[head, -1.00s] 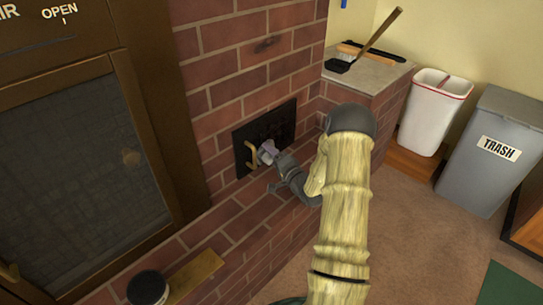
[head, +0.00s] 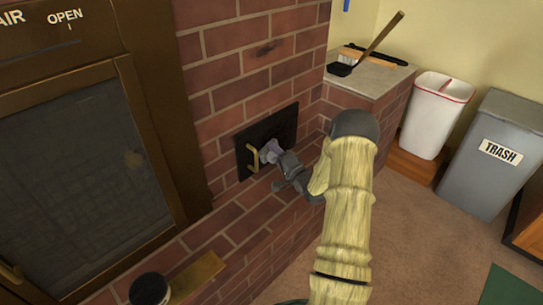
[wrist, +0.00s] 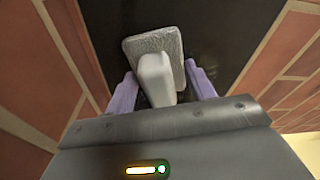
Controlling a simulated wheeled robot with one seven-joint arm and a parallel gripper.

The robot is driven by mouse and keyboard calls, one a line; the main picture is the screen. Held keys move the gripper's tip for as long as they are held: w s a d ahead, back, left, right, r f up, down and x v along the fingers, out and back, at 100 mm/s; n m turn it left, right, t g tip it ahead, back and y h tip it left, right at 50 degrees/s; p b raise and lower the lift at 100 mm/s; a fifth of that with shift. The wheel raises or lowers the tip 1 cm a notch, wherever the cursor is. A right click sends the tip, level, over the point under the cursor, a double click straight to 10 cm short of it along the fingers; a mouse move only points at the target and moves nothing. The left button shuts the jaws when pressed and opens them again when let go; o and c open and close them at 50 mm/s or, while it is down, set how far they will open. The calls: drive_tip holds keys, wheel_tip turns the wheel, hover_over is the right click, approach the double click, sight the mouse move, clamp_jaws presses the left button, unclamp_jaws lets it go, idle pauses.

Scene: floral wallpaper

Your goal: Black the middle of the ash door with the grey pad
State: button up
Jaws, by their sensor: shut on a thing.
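The ash door (head: 282,122) is a small black plate set in the brick wall, with a brass handle (head: 252,157) on its left side. It also fills the upper middle of the wrist view (wrist: 212,30). My gripper (head: 270,152) is in front of the door, just right of the handle. In the wrist view its purple fingers are shut on the pale handle block of the grey pad (wrist: 150,44). The pad's grey face is against or very close to the door; I cannot tell which. The pad is mostly hidden by my gripper in the head view.
A round black-topped tin (head: 148,288) stands beside a wooden board (head: 196,277) on the brick ledge. A large glazed stove door (head: 75,170) is at left. A shovel (head: 345,68) lies on the hearth top. A white bin (head: 434,115) and a grey trash bin (head: 487,160) stand right.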

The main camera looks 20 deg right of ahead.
sight(293, 132)
drive_tip(key=shift+w+d, duration=0.25)
drive_tip(key=shift+d, duration=0.55)
drive_tip(key=shift+w+d+p, duration=0.2)
drive_tip(key=shift+w+d, duration=0.15)
drive_tip(key=shift+d, duration=0.55)
drive_tip(key=shift+w+d+p, duration=0.15)
drive_tip(key=shift+w+d, duration=0.2)
drive_tip(key=shift+d, duration=0.5)
drive_tip(key=shift+w+d+r, duration=0.1)
drive_tip(key=shift+w+d, duration=0.15)
drive_tip(key=shift+d, duration=0.35)
drive_tip(key=shift+w+d, duration=0.3)
drive_tip(key=shift+d, duration=0.25)
drive_tip(key=shift+w+d+r, duration=0.1)
drive_tip(key=shift+w+d, duration=0.15)
drive_tip(key=shift+d, duration=0.35)
drive_tip(key=shift+w+d, duration=0.3)
drive_tip(key=shift+d, duration=0.6)
drive_tip(key=shift+w+d, duration=0.3)
drive_tip(key=shift+d, duration=0.55)
